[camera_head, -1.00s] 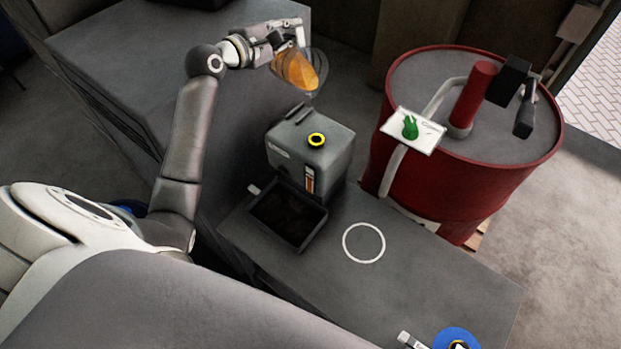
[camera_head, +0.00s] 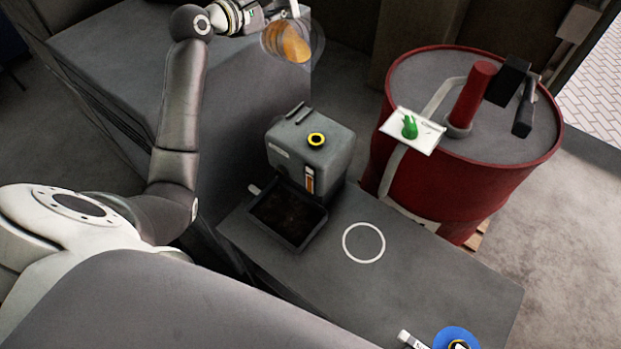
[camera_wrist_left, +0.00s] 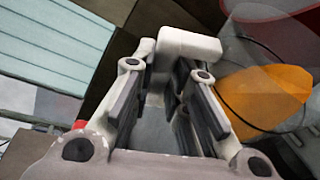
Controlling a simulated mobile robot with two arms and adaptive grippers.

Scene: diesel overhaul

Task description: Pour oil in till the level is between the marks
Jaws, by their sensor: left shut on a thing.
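My left gripper (camera_head: 272,12) is shut on the handle of a clear jug (camera_head: 315,38) with orange oil in it, at the top of the head view. The jug also shows in the left wrist view (camera_wrist_left: 265,95), at the right beside the fingers (camera_wrist_left: 165,95). It is held in the air, beyond and apart from a grey box-shaped unit (camera_head: 290,150). The unit has a yellow-ringed opening (camera_head: 316,139) on top and a sight gauge (camera_head: 309,180) on its front. The gauge shows some orange; its marks are too small to read. My right gripper is out of view.
A dark open tray (camera_head: 318,222) sits in front of the unit on a grey bench (camera_head: 420,275) with a white ring (camera_head: 363,242) marked on it. A blue disc (camera_head: 445,335) lies at the near end. A red drum (camera_head: 450,190) stands at the right.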

